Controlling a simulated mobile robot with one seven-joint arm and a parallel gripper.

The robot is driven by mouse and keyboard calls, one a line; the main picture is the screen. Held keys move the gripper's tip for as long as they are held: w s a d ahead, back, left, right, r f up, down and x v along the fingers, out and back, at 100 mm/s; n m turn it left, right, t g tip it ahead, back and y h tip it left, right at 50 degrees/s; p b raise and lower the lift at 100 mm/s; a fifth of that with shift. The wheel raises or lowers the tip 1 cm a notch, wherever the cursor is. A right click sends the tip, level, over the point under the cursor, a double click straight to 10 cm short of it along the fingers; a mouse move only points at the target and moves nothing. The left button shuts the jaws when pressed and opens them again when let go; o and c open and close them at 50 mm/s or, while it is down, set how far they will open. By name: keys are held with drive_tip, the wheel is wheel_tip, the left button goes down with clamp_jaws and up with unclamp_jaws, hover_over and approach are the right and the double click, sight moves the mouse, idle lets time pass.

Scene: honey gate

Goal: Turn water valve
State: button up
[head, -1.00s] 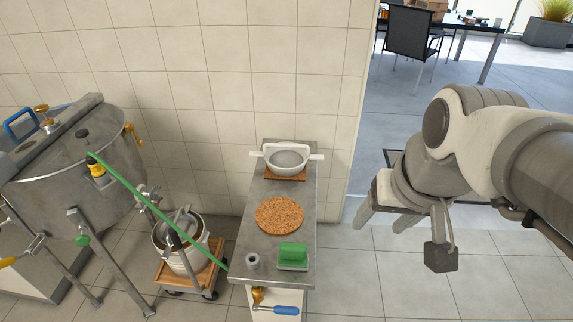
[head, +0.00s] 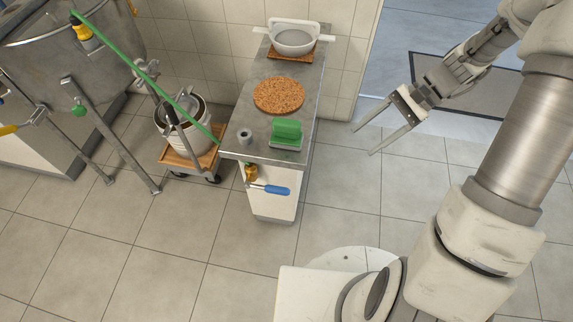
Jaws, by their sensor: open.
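The water valve (head: 251,172) is a small brass fitting on the near end of a narrow white cabinet, low under its worktop. Its blue lever handle (head: 275,190) points right, roughly level. A green hose (head: 165,92) slopes down from the steel tank to the cabinet's left edge near the valve; where it ends is hidden. My gripper (head: 362,141) is open and empty, with two long fingers pointing down and left. It hangs in the air right of the cabinet, apart from the valve.
The grey worktop (head: 246,107) bears a cork mat (head: 278,95), a green block (head: 286,134), a small grey cup (head: 245,136) and a white strainer (head: 293,42). A wooden dolly (head: 182,157) with buckets stands left. A steel tank (head: 50,65) is farther left. Floor before the cabinet is clear.

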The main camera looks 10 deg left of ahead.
wheel_tip(320, 180, down, 19)
drive_tip(key=w+m+y+b, duration=0.1)
drive_tip(key=m+y+b, duration=0.3)
drive_tip(key=m+y, duration=0.2)
drive_tip(key=m+t+y+b, duration=0.3)
drive_tip(key=m+t+y, duration=0.1)
drive_tip(key=m+t, duration=0.15)
approach(284, 192)
drive_tip(key=shift+m+g, duration=0.25)
drive_tip(key=shift+g, duration=0.1)
drive_tip(key=a, duration=0.3)
drive_tip(key=w+a, duration=0.1)
drive_tip(key=a, duration=0.2)
drive_tip(key=a+f, duration=0.1)
drive_tip(key=a, duration=0.3)
drive_tip(key=shift+w, duration=0.35)
clamp_jaws()
